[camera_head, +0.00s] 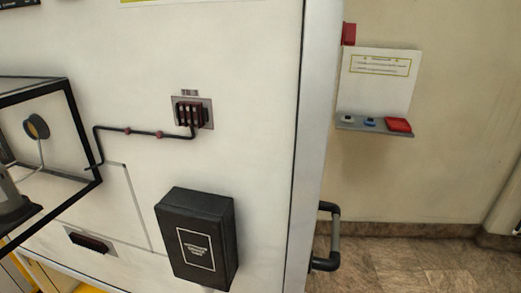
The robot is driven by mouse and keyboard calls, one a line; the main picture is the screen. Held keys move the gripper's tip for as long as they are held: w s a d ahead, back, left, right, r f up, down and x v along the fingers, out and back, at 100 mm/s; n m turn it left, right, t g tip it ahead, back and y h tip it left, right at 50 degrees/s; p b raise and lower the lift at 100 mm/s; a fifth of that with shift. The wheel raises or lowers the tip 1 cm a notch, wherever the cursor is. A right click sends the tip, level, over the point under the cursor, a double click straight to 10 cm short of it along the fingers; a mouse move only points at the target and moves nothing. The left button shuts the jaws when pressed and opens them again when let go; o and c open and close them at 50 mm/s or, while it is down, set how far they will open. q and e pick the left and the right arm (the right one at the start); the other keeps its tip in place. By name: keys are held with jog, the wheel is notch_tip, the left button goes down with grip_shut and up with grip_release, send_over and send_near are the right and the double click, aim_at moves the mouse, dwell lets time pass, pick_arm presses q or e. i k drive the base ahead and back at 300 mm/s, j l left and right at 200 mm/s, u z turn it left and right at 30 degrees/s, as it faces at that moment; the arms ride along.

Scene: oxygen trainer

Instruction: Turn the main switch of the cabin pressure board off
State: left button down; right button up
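A large white board (235,60) fills the left and middle of the head view. A small dark red block with pale upright bars (190,114) sits on a grey plate on it, under a tiny unreadable label. A dark pipe with two red fittings (143,133) runs left from this block. I cannot tell which part, if any, is the main switch, nor its position. Neither gripper can be made out. A grey and dark piece at the left edge is cut off and unclear.
A black box with a white-framed label (222,213) sticks out from the board. A black-framed case (83,122) stands at left. A dark handle (335,237) projects at the board's right side. A wall shelf (351,124) holds small items, including a red one (398,125). The floor at lower right is clear.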

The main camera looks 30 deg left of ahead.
aim_at(350, 30)
jog(key=u, duration=0.55)
jog(key=z, duration=1.7)
jog(key=i+u, duration=0.1)
jog(key=u, duration=0.35)
jog(key=l+u, duration=0.15)
jog(key=u, duration=0.3)
jog(key=i+l+u, duration=0.1)
jog(key=u, duration=0.3)
jog(key=l+u, duration=0.15)
jog(key=u, duration=0.3)
jog(key=i+l+u, duration=0.1)
jog(key=u, duration=0.35)
